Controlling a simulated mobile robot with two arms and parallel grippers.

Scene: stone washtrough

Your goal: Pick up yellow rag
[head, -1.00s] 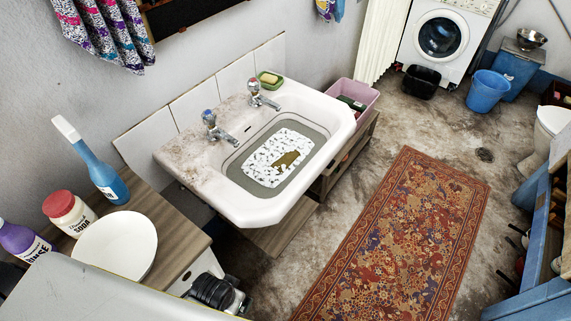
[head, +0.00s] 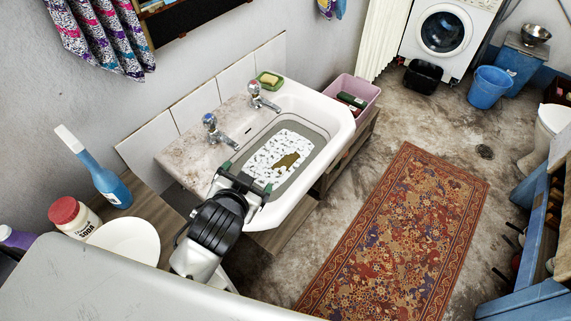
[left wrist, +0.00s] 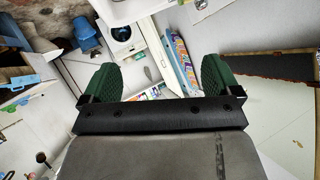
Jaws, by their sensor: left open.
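The yellow rag (head: 287,160), a small olive-yellow patch, lies flat in the basin of the white sink (head: 318,150). It rests on a white speckled sheet (head: 262,152) inside the basin. My left gripper (head: 247,178) is over the sink's front-left rim, left of and nearer than the rag. Its green fingers are spread with nothing between them. The open fingers also show in the left wrist view (left wrist: 156,80), where I cannot make out the rag. My right gripper is not in view.
Two taps (head: 214,130) stand at the sink's back, with a soap dish (head: 269,80) on the far corner. At left are a blue bottle (head: 108,182), a red-lidded jar (head: 75,215) and a white plate (head: 128,240). A patterned rug (head: 400,235) covers the floor at right.

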